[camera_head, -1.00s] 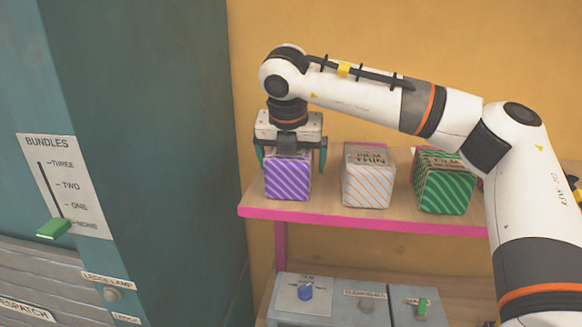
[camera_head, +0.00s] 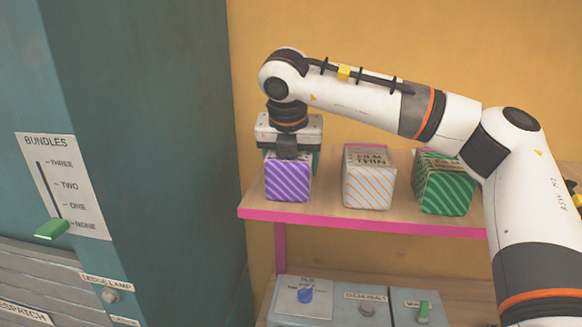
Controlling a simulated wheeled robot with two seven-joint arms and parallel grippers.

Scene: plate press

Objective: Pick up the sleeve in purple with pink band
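The purple sleeve (camera_head: 287,181) with white diagonal stripes stands upright at the left end of the upper shelf. I see no pink band on its visible faces. My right gripper (camera_head: 290,160) points down over it, with its teal fingers drawn in against the left and right sides of the sleeve. The gripper body hides the sleeve's top. The sleeve still appears to rest on the shelf. My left gripper is not in view.
A white sleeve with orange stripes (camera_head: 368,184) and a green striped sleeve (camera_head: 444,188) stand to the right on the pink-edged shelf (camera_head: 340,220). A grey control box (camera_head: 340,312) sits below. A teal cabinet (camera_head: 170,150) with a BUNDLES slider (camera_head: 52,229) stands close on the left.

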